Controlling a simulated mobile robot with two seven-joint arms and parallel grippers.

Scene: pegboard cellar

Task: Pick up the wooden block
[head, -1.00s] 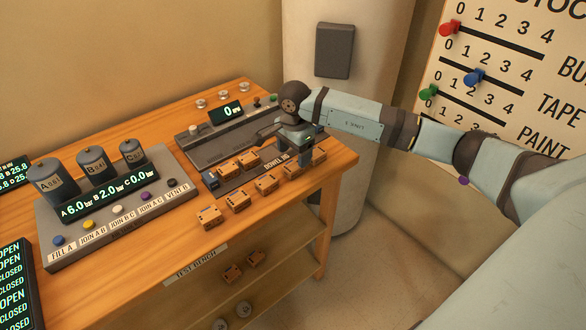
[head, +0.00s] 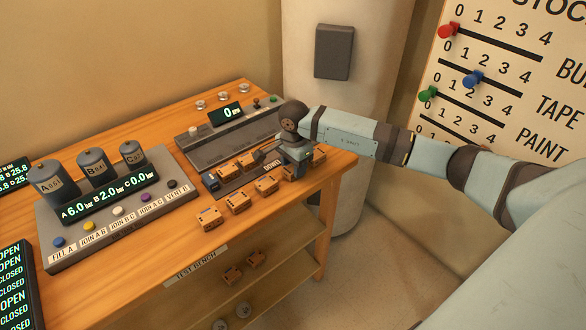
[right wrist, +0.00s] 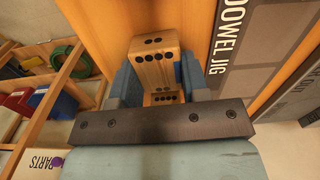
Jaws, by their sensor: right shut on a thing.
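A light wooden block (right wrist: 152,60) with dark round holes sits between the blue fingers of my right gripper (right wrist: 157,80) in the right wrist view. The right gripper is shut on it. In the head view my right gripper (head: 293,170) is low at the right end of the bench, and the block in it is mostly hidden by the gripper. Several other wooden blocks (head: 266,185) stand in rows on and beside the dark dowel jig (head: 232,184). My left gripper is not in view.
The wooden bench (head: 205,265) also carries a panel of three canisters (head: 100,165) with buttons and a grey console (head: 205,145) with a display reading 0. A stock board (head: 510,80) hangs at right.

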